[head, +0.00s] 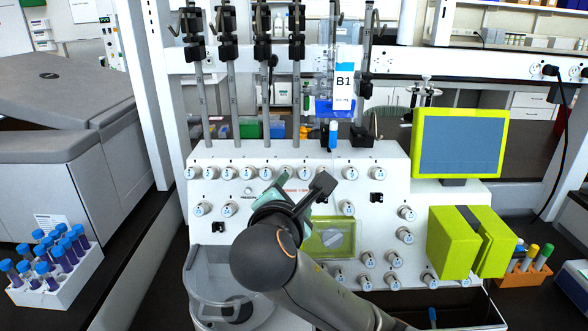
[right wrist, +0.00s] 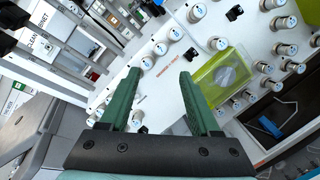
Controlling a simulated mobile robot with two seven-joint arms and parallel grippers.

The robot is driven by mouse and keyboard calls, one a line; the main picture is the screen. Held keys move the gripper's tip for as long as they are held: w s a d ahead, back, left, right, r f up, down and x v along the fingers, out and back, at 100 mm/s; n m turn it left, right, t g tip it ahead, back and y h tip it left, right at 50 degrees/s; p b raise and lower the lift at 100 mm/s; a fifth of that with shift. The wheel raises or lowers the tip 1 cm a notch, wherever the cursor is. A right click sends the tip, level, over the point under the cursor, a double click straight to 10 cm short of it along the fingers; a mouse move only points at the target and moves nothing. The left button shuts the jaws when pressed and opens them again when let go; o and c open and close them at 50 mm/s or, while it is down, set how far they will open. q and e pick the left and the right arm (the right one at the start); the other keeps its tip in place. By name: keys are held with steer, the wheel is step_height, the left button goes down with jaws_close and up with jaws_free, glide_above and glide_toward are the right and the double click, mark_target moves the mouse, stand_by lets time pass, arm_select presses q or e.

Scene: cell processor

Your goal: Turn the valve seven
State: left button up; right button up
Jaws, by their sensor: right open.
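The white cell processor panel (head: 262,222) carries several round valve knobs with small blue labels. Their numbers are too small to read, so I cannot tell which is valve seven. My left gripper is not seen.
A yellow-green box with a grey dial (head: 334,238) sits on the panel behind my right wrist. A green-framed screen (head: 458,145) and green block (head: 453,243) stand right. Racks of blue-capped tubes (head: 62,275) and coloured tubes (head: 525,275) flank the machine. Vertical poles rise behind it.

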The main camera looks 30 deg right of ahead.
mark_target(304, 176)
steer(key=x, duration=1.2)
steer(key=shift+d, duration=0.15)
steer(key=shift+f, duration=0.1)
jaws_close()
